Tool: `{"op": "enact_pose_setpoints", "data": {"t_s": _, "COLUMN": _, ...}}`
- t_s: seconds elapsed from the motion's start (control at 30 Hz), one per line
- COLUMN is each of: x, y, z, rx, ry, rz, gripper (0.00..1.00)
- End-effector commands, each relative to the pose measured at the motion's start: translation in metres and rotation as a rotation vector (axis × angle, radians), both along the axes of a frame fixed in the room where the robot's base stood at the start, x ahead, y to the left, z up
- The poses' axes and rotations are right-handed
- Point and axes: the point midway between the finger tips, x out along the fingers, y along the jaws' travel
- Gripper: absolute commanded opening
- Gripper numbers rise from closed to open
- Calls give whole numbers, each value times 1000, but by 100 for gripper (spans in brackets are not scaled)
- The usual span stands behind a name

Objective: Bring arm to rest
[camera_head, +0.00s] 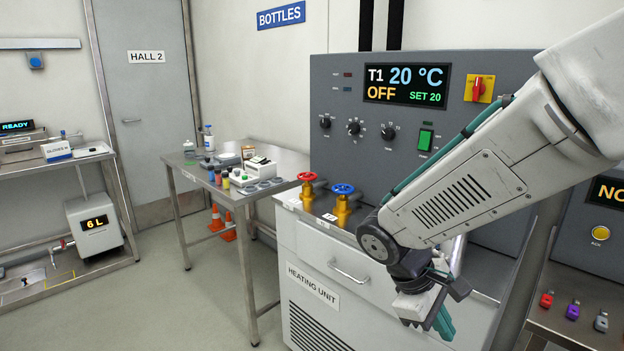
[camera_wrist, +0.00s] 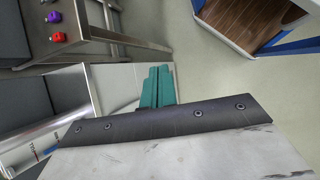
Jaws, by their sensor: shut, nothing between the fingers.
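My arm reaches in from the upper right of the head view and bends downward at its wrist. My gripper (camera_head: 443,322) hangs in front of the heating unit (camera_head: 336,279), its teal fingers pointing down. In the wrist view the teal fingers of my gripper (camera_wrist: 157,87) lie together, shut and empty. The part of the heating unit behind my arm is hidden.
The heating unit carries a red valve (camera_head: 307,181), a blue valve (camera_head: 343,192) and a control panel (camera_head: 350,100) reading 20 °C and OFF. A steel table (camera_head: 284,160) stands left of it. Floor (camera_head: 205,290) is open at the left front.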

Motion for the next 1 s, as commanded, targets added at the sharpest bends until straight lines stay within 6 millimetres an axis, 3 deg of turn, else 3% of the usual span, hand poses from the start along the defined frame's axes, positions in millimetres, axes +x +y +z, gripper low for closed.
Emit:
{"op": "enact_pose_setpoints", "data": {"t_s": 0.2, "x": -65, "y": -16, "z": 41, "rx": 191, "ry": -110, "rz": -331, "gripper": 0}}
{"op": "enact_pose_setpoints", "data": {"t_s": 0.5, "x": -131, "y": -23, "z": 79, "rx": 436, "ry": -283, "rz": -641, "gripper": 0}}
{"op": "enact_pose_setpoints", "data": {"t_s": 0.7, "x": -148, "y": -34, "z": 97, "rx": 501, "ry": -409, "rz": -706, "gripper": 0}}
{"op": "enact_pose_setpoints", "data": {"t_s": 1.0, "x": -151, "y": -41, "z": 106, "rx": 511, "ry": -459, "rz": -729, "gripper": 0}}
